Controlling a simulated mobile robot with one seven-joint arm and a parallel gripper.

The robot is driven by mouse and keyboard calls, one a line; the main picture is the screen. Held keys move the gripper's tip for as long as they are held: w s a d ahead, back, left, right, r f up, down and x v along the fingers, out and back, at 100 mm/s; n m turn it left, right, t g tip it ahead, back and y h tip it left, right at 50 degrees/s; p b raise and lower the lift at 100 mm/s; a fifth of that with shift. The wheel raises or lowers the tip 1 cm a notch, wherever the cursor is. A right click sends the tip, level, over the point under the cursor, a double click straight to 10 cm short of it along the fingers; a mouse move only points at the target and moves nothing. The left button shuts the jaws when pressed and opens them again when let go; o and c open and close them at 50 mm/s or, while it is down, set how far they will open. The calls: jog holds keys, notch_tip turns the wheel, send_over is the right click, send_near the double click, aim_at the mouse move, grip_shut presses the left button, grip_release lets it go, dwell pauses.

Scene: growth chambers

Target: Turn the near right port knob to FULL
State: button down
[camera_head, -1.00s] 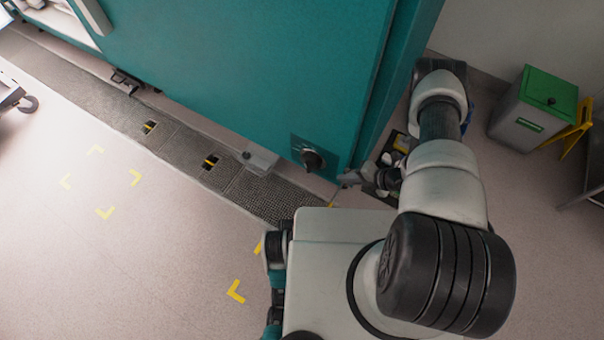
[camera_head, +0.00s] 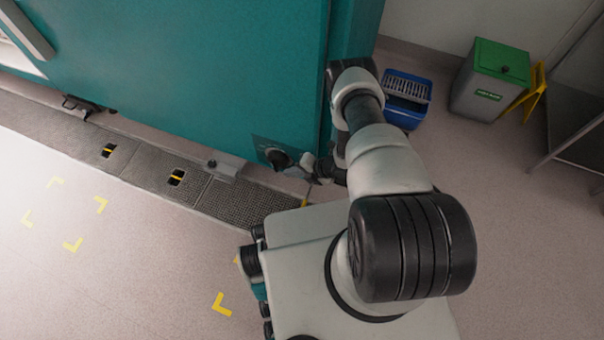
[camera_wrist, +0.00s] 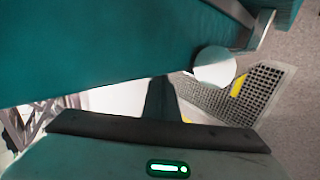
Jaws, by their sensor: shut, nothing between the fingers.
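The port knob (camera_head: 279,159) is a dark round knob on a dark square plate (camera_head: 260,144), low near the right end of the teal chamber front in the head view. My gripper (camera_head: 305,163) is shut and empty, just right of the knob. The gap is small, and I cannot tell whether the fingers touch it. The plate's markings and the knob's setting are too small to read. In the wrist view the teal panel (camera_wrist: 100,50) fills the upper left. A pale round thing (camera_wrist: 214,66) shows there, and I cannot tell what it is.
A dark floor grating (camera_head: 245,203) runs along the chamber's foot, with a small grey box (camera_head: 228,171) on it. Open floor lies at the lower left.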

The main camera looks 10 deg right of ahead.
aim_at(277, 171)
jog(key=shift+w+a+f, duration=0.15)
jog(key=shift+w+a, duration=0.65)
jog(key=shift+a, duration=0.25)
jog(key=shift+w+a+f, duration=0.2)
jog(key=shift+a+f, duration=0.2)
jog(key=shift+a, duration=0.1)
